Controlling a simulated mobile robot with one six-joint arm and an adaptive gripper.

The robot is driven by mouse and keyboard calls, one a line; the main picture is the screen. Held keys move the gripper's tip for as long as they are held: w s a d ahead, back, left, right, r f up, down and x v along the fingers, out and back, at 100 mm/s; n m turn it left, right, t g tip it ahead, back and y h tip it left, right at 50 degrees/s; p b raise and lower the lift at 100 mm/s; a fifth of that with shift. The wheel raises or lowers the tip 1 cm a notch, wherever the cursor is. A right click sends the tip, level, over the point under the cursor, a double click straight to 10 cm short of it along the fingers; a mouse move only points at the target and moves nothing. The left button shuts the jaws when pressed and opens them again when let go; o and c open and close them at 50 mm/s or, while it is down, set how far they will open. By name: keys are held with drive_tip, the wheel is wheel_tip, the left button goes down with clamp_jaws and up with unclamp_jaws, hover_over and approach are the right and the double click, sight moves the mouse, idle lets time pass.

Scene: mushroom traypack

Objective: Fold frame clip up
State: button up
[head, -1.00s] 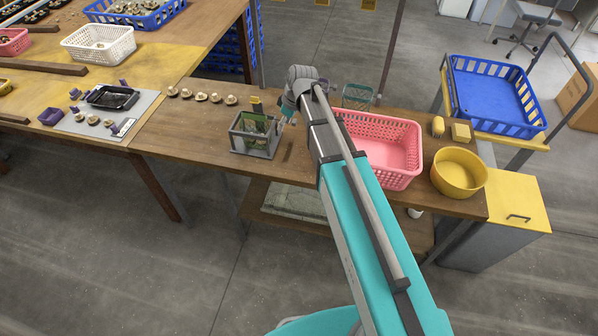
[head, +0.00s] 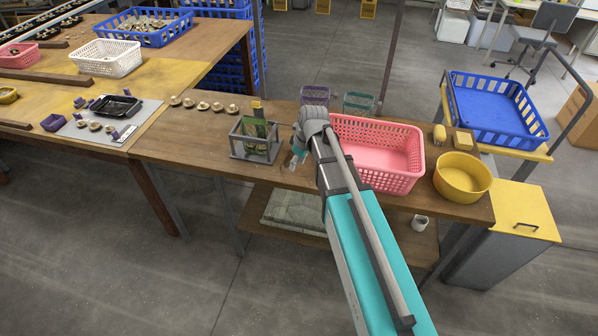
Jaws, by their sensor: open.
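A grey open frame (head: 238,153) stands on the wooden table, with a green bag or sheet (head: 256,131) inside it. The frame clip itself is too small to make out. My arm's wrist partly hides the fingers.
A pink basket (head: 418,178) stands right of my arm, with a yellow bowl (head: 463,187) beyond it. Purple (head: 315,95) and teal (head: 357,103) baskets are behind. Several mushrooms (head: 203,106) lie in a row left of the frame. The table in front of the mushrooms is clear.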

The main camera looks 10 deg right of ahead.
drive_tip(key=shift+s+f, duration=0.2)
drive_tip(key=shift+s, duration=0.05)
drive_tip(key=shift+d, duration=0.1)
drive_tip(key=shift+w, duration=0.1)
drive_tip(key=c, duration=0.5)
drive_tip(key=shift+w+a+h, duration=0.25)
drive_tip(key=shift+h, duration=0.05)
clamp_jaws()
drive_tip(key=w+a+r+n+t+h+p, duration=0.1)
drive_tip(key=w+a+r+n+t+h, duration=0.1)
drive_tip(key=w+a+r+t, duration=0.3)
drive_tip(key=w+a+r+n+t+h+p, duration=0.2)
drive_tip(key=a+r, duration=0.6)
drive_tip(key=a, duration=0.4)
drive_tip(key=w+n+t+h, duration=0.1)
drive_tip(key=w+t+h, duration=0.1)
drive_tip(key=w+t, duration=0.1)
drive_tip(key=shift+w+a+r+t+h, duration=0.2)
drive_tip(key=shift+w+r+t+h, duration=0.15)
drive_tip(key=shift+t, duration=0.35)
